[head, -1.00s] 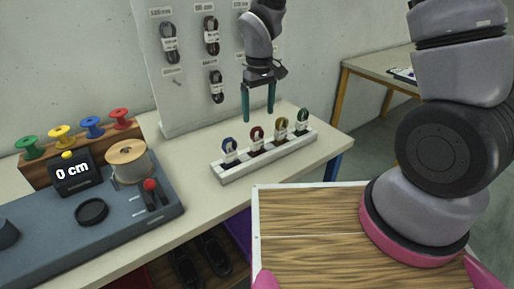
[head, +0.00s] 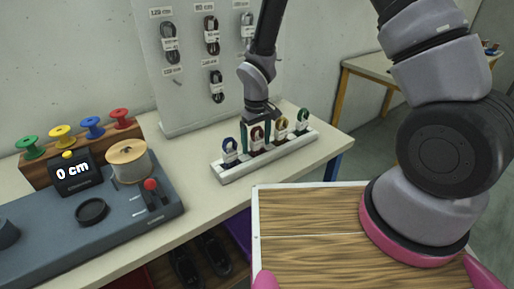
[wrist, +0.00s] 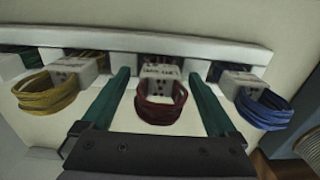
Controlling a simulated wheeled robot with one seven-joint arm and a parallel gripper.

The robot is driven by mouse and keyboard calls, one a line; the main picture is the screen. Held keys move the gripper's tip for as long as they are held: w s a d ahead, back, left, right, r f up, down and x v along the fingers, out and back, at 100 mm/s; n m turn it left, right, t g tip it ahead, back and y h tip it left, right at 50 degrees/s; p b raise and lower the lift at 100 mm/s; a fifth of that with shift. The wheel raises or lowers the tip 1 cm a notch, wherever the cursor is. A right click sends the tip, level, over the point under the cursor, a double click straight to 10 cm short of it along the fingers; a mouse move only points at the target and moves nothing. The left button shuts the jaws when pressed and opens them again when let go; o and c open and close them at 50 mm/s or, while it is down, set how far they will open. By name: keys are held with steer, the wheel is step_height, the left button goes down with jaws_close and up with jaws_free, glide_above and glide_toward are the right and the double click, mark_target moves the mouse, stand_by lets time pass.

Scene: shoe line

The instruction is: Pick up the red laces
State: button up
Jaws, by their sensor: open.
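The red laces (head: 257,137) are a dark red looped bundle with a white band, standing in the white rack (head: 228,176) between the blue laces (head: 230,151) and the yellow laces (head: 281,129). My gripper (head: 257,140) is lowered over them, with one green finger on each side. In the wrist view the red laces (wrist: 161,103) lie between the two open fingers (wrist: 160,95), with a visible gap on both sides. The yellow laces (wrist: 48,93) are left of the fingers there and the blue laces (wrist: 263,109) are right.
Green laces (head: 304,119) stand at the rack's right end. A pegboard (head: 185,90) with hanging black laces rises behind. A grey machine (head: 120,205) with a wooden spool (head: 128,160) and coloured spools is at left. A wood-topped surface (head: 305,225) is in front.

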steer(key=c, duration=1.4)
steer(key=shift+r, duration=0.1)
